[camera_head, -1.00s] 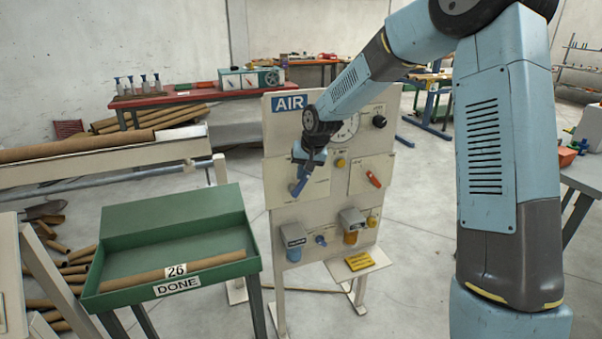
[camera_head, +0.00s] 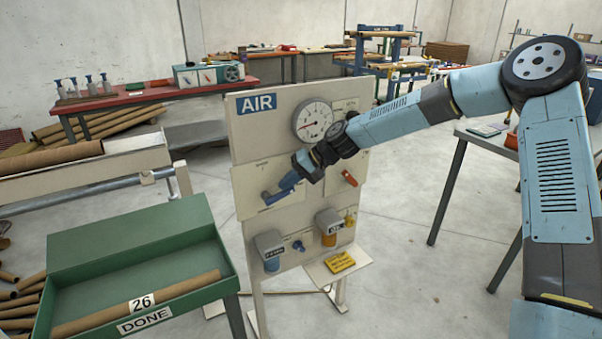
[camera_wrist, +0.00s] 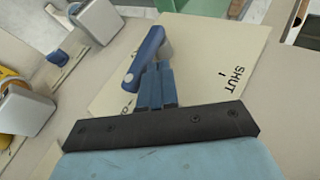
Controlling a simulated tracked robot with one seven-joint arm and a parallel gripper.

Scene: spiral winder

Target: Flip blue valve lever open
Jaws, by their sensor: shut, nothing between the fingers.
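The blue valve lever (camera_head: 276,197) is on a pale plate (camera_head: 246,178) on the left of the upright air panel. In the wrist view the lever (camera_wrist: 147,55) stands out from the plate, which has the word SHUT on the right and part of another label at the lower left, mostly hidden. My gripper (camera_head: 288,182) is at the lever from the right. In the wrist view its fingers (camera_wrist: 157,86) are together with nothing between them, their tips overlapping the lever's side; I cannot tell if they touch it.
The panel also carries a gauge (camera_head: 312,121), a red lever (camera_head: 349,178), two filter units below and a yellow block on a small shelf (camera_head: 340,263). A green DONE tray (camera_head: 130,235) with a cardboard tube stands at the left. Open floor lies right of the panel.

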